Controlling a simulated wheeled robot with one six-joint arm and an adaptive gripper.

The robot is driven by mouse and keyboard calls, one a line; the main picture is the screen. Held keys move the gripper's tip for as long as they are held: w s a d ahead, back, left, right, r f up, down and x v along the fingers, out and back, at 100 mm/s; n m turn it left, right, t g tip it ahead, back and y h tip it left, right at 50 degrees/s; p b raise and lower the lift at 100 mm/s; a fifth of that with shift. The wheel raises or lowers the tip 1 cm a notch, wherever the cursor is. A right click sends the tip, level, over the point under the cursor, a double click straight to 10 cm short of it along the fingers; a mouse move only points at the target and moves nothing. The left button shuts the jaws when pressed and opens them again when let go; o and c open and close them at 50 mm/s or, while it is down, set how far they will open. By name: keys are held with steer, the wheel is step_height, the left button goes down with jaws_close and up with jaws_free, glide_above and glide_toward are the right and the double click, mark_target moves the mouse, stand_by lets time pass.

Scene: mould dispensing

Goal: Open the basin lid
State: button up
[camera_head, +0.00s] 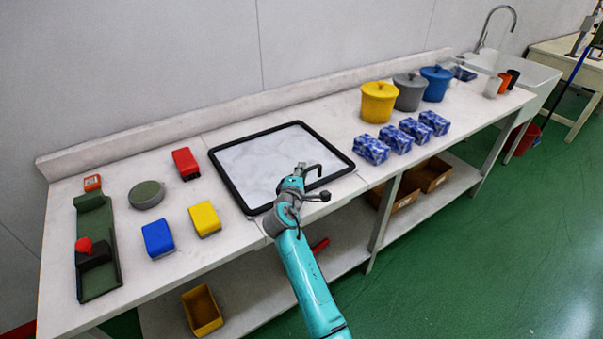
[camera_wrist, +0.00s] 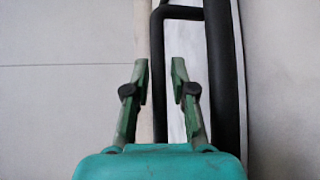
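The basin lid (camera_head: 258,163) appears to be the pale marbled panel in a black frame, lying flat and closed on the white bench in the head view. The wrist view shows its black frame edge (camera_wrist: 222,75) up close. A black bar handle (camera_wrist: 180,13) bends off that frame and runs down between my fingers in the picture. My gripper (camera_head: 314,183) is above the lid's front right part. In the wrist view my gripper (camera_wrist: 160,62) has its fingers apart, with gaps on either side of the bar. The depth between fingertips and bar is unclear.
Left on the bench are a red block (camera_head: 185,163), a yellow block (camera_head: 205,218), a blue block (camera_head: 158,238), a round grey-green item (camera_head: 147,195) and a green fixture (camera_head: 97,225). Right are lidded pots (camera_head: 378,102) and several blue patterned boxes (camera_head: 371,149). A shelf lies below.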

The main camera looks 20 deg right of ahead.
jaws_close()
steer(key=shift+r, duration=0.15)
